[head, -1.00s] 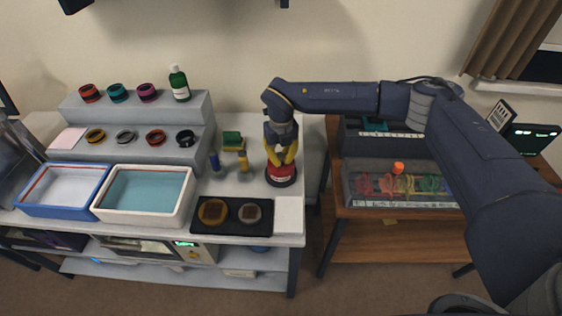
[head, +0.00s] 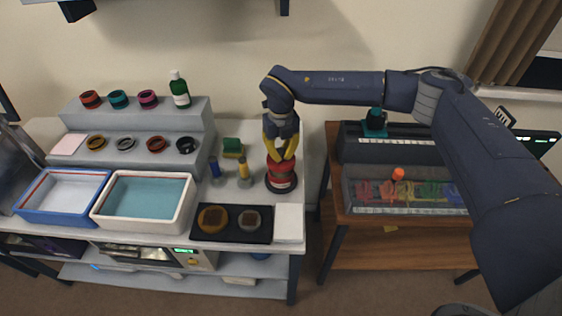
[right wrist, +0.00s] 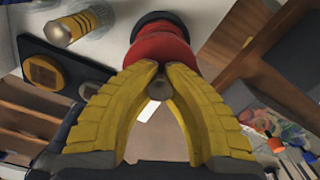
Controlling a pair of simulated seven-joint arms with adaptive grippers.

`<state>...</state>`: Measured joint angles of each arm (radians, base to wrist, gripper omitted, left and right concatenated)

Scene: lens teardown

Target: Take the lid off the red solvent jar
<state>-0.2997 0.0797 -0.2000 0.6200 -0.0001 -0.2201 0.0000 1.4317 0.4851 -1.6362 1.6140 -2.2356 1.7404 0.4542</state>
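The red solvent jar (head: 282,180) stands on the right end of the white table, with a pale label and a dark base. It also shows in the right wrist view (right wrist: 158,44). My right gripper (head: 282,157) points down over the jar's top. In the right wrist view my right gripper's yellow fingers (right wrist: 160,72) meet around the small round knob of the lid (right wrist: 159,88), which sits between the fingertips. The fingers hide part of the lid, and I cannot tell whether a gap shows under it. My left gripper is not in view.
Blue-topped (head: 215,169) and yellow-topped (head: 243,172) holders stand left of the jar. A black tray (head: 232,236) and a white pad (head: 289,222) lie in front. A stepped grey rack (head: 200,112) is behind left. A wooden desk (head: 400,232) is to the right, past a gap.

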